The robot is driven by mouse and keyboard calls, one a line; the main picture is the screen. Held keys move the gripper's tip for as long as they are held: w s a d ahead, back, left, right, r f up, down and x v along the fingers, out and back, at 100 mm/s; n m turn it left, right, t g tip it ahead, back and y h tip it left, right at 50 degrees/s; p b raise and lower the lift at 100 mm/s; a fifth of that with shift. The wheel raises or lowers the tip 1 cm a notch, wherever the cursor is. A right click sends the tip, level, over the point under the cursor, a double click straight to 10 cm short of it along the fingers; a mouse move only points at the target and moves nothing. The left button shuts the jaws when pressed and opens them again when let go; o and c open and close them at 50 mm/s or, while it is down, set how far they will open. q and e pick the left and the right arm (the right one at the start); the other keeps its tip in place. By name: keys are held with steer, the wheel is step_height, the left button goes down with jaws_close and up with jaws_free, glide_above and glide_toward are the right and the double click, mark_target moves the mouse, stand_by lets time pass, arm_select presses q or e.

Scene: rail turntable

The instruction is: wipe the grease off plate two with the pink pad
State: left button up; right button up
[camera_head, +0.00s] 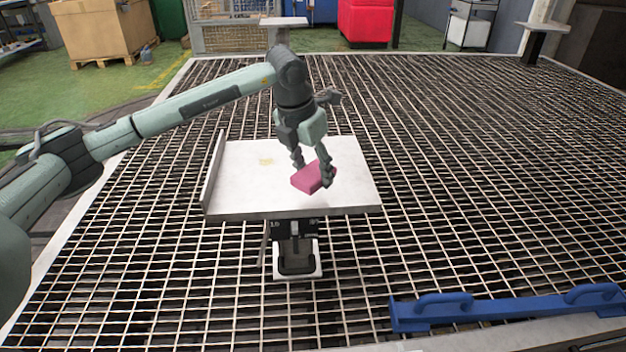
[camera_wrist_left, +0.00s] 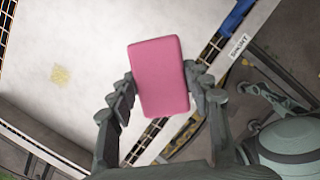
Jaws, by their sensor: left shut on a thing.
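My left gripper (camera_head: 313,175) is shut on the pink pad (camera_head: 308,179), over the right half of a pale plate (camera_head: 240,193). In the left wrist view the pad (camera_wrist_left: 158,76) sits between the two fingers of the gripper (camera_wrist_left: 160,92). Whether the pad touches the plate I cannot tell. A small yellowish grease patch (camera_head: 266,162) lies on the plate, left of the pad and apart from it. The patch also shows in the left wrist view (camera_wrist_left: 61,75). My right gripper is in neither view.
The plate has a raised lip (camera_head: 213,172) on its left and stands on a dark support (camera_head: 296,250) above a wide metal grating (camera_head: 470,190). A blue bar with handles (camera_head: 500,307) lies at the front right. Cardboard boxes (camera_head: 100,28) and a red bin (camera_head: 366,20) stand far back.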

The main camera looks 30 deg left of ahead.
arm_select(q)
steer(key=shift+r, duration=0.6)
steer(key=shift+r, duration=1.55)
